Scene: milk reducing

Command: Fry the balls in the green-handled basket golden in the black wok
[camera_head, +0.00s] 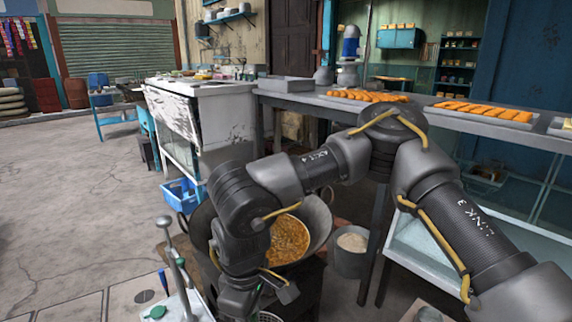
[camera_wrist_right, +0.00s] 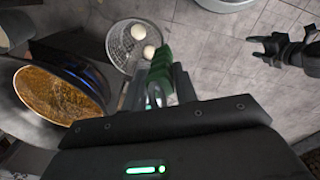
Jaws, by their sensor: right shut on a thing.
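The black wok (camera_head: 321,222) holds golden-brown oil (camera_head: 290,238); the wok also shows at the left of the right wrist view (camera_wrist_right: 88,62). My right gripper (camera_wrist_right: 160,92) is shut on the green handle (camera_wrist_right: 160,68) of a wire basket (camera_wrist_right: 119,47). Pale, whitish balls (camera_wrist_right: 145,52) lie in the basket, which appears beside the wok in the wrist view. In the head view my right arm hides the gripper and most of the basket. My left gripper (camera_wrist_right: 250,42) shows at the upper right of the wrist view, apart from the basket; its opening is unclear.
A metal bucket (camera_head: 350,262) with pale contents stands right of the wok. A long counter (camera_head: 310,101) with trays of orange-brown food (camera_head: 485,108) runs behind. A blue crate (camera_head: 180,196) and a white worktable (camera_head: 195,88) stand at back left. Open floor lies left.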

